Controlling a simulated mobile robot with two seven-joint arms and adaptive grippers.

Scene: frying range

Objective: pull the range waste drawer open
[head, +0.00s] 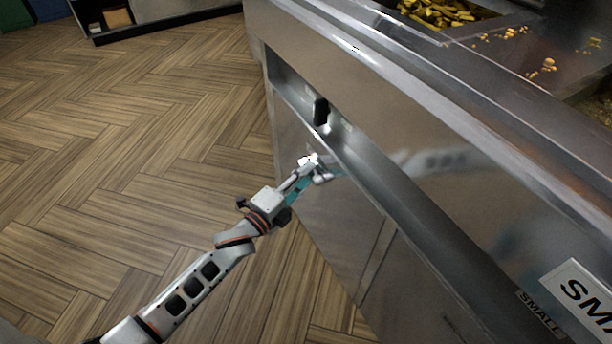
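The stainless steel range (420,140) fills the right side of the head view. A long recess runs along its front, with a small black part (320,111) inside near the far end. Below the recess is a flat steel front panel (340,225) that I take to be the waste drawer; it looks flush with the front. My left gripper (316,168) is at the upper edge of this panel, just below the black part. Its fingertips are small and blend with reflections, so contact and finger opening cannot be told. My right gripper is out of view.
Fries (435,12) and loose crumbs (545,68) lie in the range top. A "SMALL" label (588,300) is on the near front. Wood-look floor (130,150) left of the range is clear. A dark low shelf (150,14) stands at the back.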

